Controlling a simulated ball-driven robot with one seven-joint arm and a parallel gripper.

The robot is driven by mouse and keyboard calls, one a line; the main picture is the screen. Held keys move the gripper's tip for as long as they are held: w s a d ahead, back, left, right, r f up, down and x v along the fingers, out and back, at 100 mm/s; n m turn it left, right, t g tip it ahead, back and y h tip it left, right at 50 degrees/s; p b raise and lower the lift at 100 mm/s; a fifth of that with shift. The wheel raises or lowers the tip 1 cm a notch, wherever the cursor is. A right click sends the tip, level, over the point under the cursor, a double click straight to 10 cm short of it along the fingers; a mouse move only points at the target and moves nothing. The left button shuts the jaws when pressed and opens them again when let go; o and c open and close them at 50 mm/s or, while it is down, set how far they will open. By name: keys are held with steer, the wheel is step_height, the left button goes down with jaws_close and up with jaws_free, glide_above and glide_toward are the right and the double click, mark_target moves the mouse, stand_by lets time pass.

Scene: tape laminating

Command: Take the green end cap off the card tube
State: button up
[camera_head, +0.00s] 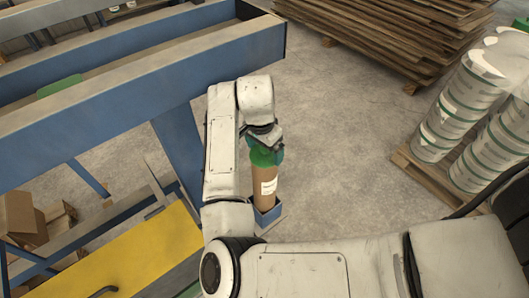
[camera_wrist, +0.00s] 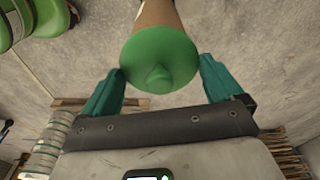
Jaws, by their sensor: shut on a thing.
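The brown card tube (camera_head: 264,202) stands upright in a small blue holder (camera_head: 268,220) and carries a white label. The green end cap (camera_head: 260,157) sits at its top end. My gripper (camera_head: 265,148) is above the tube. Its teal fingers (camera_wrist: 160,82) stand either side of the cap and are shut on it. The exact finger contact is partly hidden in the head view.
A blue steel frame (camera_head: 130,105) runs along the left, with a yellow panel (camera_head: 145,255) below it. White rolls with green bands (camera_head: 450,110) stand on a pallet at right. Stacked brown boards (camera_head: 385,35) lie at the back. Bare concrete floor surrounds the tube's right side.

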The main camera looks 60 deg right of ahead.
steer(key=shift+r, duration=0.1)
steer(key=shift+r, duration=0.5)
steer(key=s+a+r+b, duration=0.1)
steer(key=s+a+r, duration=0.8)
steer(key=a+r, duration=0.1)
steer(key=shift+s+r+b, duration=0.35)
steer(key=shift+r+b, duration=0.05)
steer(key=shift+r, duration=0.5)
steer(key=shift+a, duration=0.1)
